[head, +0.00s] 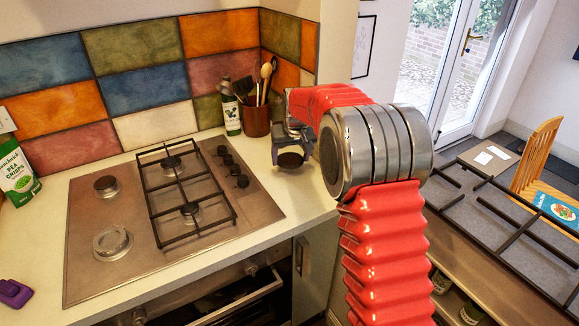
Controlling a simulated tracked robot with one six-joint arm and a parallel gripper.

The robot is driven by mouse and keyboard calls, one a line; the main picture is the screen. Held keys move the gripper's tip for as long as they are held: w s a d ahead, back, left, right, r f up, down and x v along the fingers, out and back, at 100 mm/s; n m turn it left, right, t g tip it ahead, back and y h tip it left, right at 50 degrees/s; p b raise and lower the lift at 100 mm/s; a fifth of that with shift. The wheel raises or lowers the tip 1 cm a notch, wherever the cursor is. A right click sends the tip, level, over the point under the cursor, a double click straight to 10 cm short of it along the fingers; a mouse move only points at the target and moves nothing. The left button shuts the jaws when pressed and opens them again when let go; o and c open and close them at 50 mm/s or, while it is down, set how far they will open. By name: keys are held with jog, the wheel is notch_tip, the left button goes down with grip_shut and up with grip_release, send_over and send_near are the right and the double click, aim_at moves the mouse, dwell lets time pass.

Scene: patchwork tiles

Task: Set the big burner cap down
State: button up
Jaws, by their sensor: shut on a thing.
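The big burner cap (290,160) is a dark round disc held low in my gripper (289,150), whose jaws are shut on it. My gripper hangs above the counter, right of the hob (130,275) and apart from it. The front left burner (113,243) shows a bare pale metal ring with no cap. The back left burner (106,185) carries a dark cap. The gripper's fingers are small and partly hidden around the cap.
A black grate (178,205) covers the right burners, beside several black knobs (236,170). A utensil pot (256,120) and green bottle (232,115) stand at the back. Another grate (475,207) lies at right. A purple object (14,292) sits at left.

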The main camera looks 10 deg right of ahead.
aim_at(291, 163)
jog(key=shift+f, duration=1.8)
jog(key=shift+f, duration=0.1)
jog(key=o, duration=1.1)
jog(key=shift+o, duration=0.2)
jog(key=v, duration=1.2)
jog(key=shift+s, duration=0.15)
